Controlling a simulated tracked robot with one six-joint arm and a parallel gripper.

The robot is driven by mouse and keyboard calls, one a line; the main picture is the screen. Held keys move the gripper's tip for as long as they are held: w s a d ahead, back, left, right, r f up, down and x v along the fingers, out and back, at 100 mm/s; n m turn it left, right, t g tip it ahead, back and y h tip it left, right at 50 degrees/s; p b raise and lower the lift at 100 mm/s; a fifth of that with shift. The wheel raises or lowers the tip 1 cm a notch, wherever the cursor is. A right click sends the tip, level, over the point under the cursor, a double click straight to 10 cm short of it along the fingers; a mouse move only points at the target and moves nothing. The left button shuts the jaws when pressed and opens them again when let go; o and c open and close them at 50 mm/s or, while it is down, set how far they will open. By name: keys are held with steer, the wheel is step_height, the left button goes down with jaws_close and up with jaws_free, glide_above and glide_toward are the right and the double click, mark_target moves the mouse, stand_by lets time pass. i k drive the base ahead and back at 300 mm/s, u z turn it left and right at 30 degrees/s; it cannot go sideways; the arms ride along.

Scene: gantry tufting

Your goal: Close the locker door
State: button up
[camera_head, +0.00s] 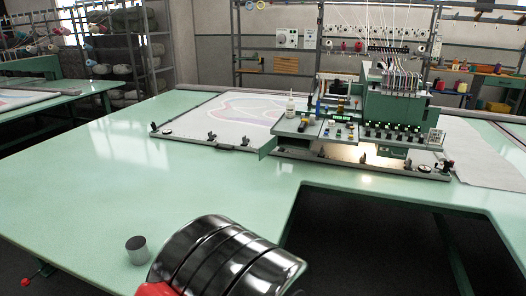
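I see no locker or locker door in the head view. A shiny black ribbed cylinder with a red part at its lower left fills the bottom middle; it looks like part of my own arm. My gripper's fingers do not show, so I cannot tell whether they are open or shut.
A large green table (110,165) spans the view, with a dark cut-out at front right. A grey cylinder (137,250) stands near its front edge. A green tufting machine (390,105) stands at the back over patterned fabric (215,125). Shelves (115,45) hold yarn.

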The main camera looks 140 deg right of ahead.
mark_target(271, 145)
steer(key=z, duration=2.25)
steer(key=i, duration=1.85)
